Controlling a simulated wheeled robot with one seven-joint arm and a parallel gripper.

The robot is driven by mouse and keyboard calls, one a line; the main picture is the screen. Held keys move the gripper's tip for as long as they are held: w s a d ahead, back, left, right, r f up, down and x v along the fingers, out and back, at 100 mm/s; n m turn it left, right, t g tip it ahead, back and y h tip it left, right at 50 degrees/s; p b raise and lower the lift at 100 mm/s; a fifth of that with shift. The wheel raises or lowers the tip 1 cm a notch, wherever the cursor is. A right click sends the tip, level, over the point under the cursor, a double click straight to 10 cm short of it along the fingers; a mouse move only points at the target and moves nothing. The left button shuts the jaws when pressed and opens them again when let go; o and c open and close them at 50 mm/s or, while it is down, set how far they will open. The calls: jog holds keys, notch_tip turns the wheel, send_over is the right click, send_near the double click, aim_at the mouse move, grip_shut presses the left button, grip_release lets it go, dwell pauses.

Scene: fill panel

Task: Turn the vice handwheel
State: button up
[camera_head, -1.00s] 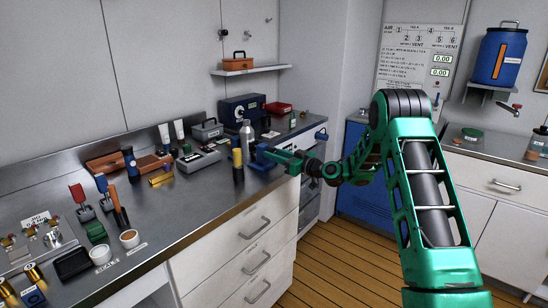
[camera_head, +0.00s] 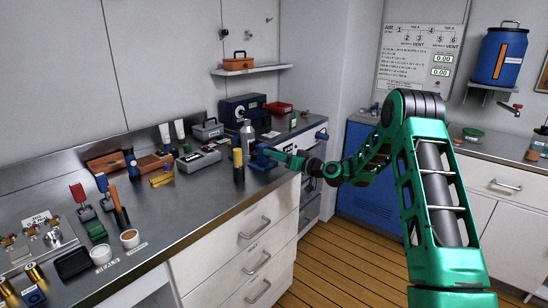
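A blue vice (camera_head: 262,159) stands near the front edge of the steel worktop, right of a black cylinder with a yellow top. My gripper (camera_head: 278,155) is at the end of the green arm, which reaches in from the right. Its fingers are right beside the vice or touching it; I cannot tell which. The vice handwheel cannot be made out apart from the gripper and seems hidden behind it. The fingers are too small to show whether they are open or shut.
The black and yellow cylinder (camera_head: 238,165) and a grey bottle (camera_head: 247,136) stand close to the vice. A grey case (camera_head: 198,160) lies further left. White drawers (camera_head: 252,235) with handles are below the worktop. Wooden floor (camera_head: 345,255) is clear to the right.

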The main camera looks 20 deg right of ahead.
jog(key=shift+o, duration=0.4)
jog(key=v, duration=1)
jog(key=shift+s+d, duration=0.2)
jog(key=shift+s, duration=0.05)
